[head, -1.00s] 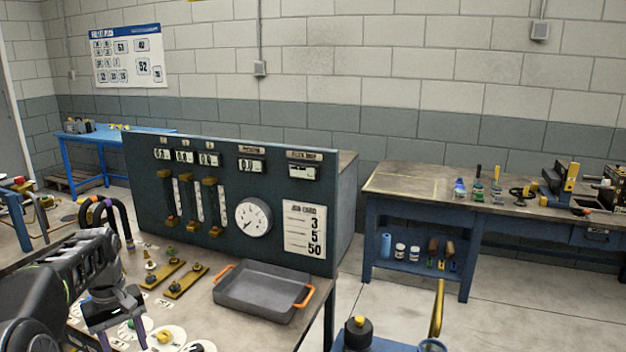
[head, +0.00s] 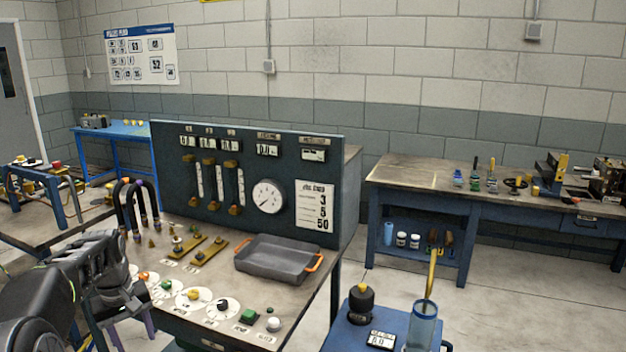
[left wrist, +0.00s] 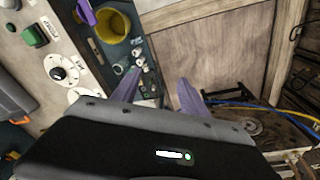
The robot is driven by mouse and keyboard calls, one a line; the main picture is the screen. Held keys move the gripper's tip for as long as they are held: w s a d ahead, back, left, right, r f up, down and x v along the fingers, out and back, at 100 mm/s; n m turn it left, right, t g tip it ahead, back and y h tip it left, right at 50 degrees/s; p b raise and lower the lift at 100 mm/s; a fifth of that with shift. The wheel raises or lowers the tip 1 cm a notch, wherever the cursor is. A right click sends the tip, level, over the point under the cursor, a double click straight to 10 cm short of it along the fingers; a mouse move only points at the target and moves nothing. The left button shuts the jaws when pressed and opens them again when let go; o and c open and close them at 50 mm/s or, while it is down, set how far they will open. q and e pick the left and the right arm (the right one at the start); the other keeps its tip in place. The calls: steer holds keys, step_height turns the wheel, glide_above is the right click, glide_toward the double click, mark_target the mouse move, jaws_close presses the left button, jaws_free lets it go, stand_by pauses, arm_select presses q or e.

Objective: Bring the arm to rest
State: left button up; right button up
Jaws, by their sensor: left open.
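My left arm comes in at the lower left of the head view. Its gripper (head: 128,332) hangs low beside the near left edge of the panel bench (head: 300,310), and part of it is cut off by the frame. In the left wrist view the two purple fingers of the gripper (left wrist: 158,95) are spread apart with nothing between them. They point past the bench edge toward a yellow round container (left wrist: 113,26) and several small pale items. My right gripper is in neither view.
Knobs on white dials (head: 193,298), a green button (head: 249,316) and a grey tray (head: 278,262) with orange handles are on the bench. A gauge panel (head: 250,150) stands behind. A blue cart (head: 385,322) is at the front right; open floor (head: 500,310) lies beyond.

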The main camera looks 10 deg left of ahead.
arm_select(q)
steer(key=w+d+f+m+t, duration=0.1)
steer(key=w+d+f+m, duration=0.1)
steer(key=d+f, duration=0.3)
steer(key=w+d+f+m+t, duration=0.1)
steer(key=w+d+f+t, duration=0.15)
steer(key=f, duration=0.45)
steer(key=s+d+f+m+h, duration=0.1)
steer(key=s+d+f, duration=0.2)
steer(key=d+f, duration=0.4)
steer(key=s+d+f+m+h, duration=0.1)
steer(key=s+d+f, duration=0.3)
steer(key=d+f, duration=0.25)
steer(key=s+d+f+g+h, duration=0.1)
steer(key=s+d+f, duration=0.1)
steer(key=s+d, duration=0.3)
steer(key=s+d+f+m+g, duration=0.1)
steer(key=s+d, duration=0.5)
steer(key=s, duration=0.6)
steer(key=s+d+f+m+g+h, duration=0.1)
steer(key=s+d+f+g, duration=0.1)
steer(key=s+d+f, duration=0.3)
steer(key=s+d, duration=0.1)
steer(key=s, duration=0.2)
steer(key=shift+s+f+h, duration=0.2)
steer(key=shift+s+h, duration=0.1)
steer(key=shift+a, duration=0.15)
